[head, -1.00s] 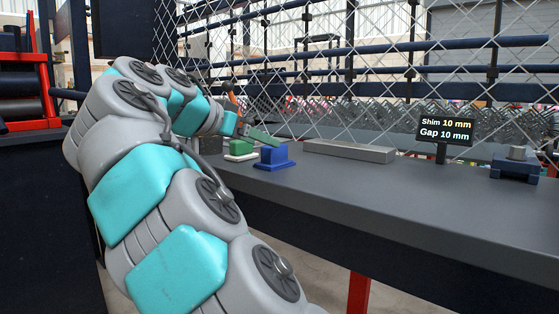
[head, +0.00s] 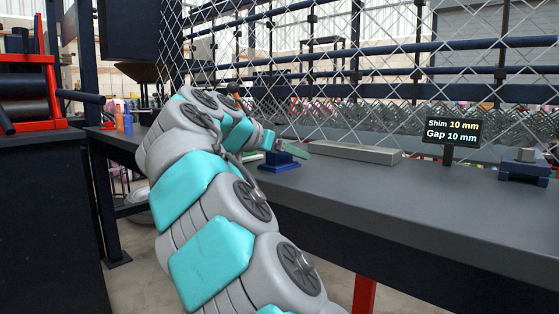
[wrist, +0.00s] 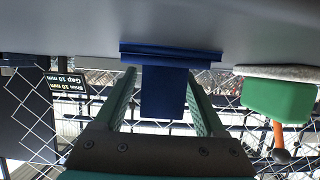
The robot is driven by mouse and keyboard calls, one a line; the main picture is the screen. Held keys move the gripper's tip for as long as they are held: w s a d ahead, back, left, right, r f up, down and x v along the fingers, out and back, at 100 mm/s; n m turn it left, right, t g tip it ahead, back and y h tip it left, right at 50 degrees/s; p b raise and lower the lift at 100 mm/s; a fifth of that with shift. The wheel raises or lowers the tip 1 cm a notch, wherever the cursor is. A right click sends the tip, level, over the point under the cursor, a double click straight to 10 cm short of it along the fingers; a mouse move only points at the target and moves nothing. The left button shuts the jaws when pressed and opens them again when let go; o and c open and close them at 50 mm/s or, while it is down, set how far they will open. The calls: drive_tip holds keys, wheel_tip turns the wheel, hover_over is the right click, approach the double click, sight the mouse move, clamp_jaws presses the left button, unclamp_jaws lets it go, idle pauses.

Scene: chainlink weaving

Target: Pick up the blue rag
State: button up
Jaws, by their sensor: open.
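The only candidate for the blue rag is a blue item (head: 280,165) on the bench. It looks like an upright block on a wider flat base, not loose cloth. In the upside-down wrist view the blue item (wrist: 164,95) lies between the two green fingers of my gripper (wrist: 160,78), with a visible gap on each side. My gripper (head: 292,149) is open around its upright part in the head view, and its fingers and wrist partly hide it. The wider base lies just beyond the fingertips.
A green block (wrist: 278,100) on a pale base sits beside the blue item, with an orange-handled tool (wrist: 280,145) near it. A long grey bar (head: 352,153), a sign (head: 453,132) and a dark blue fixture (head: 525,167) stand further right. Chain-link mesh hangs behind the bench.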

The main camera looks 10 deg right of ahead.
clamp_jaws()
idle(0.5)
drive_tip(key=shift+r, duration=0.25)
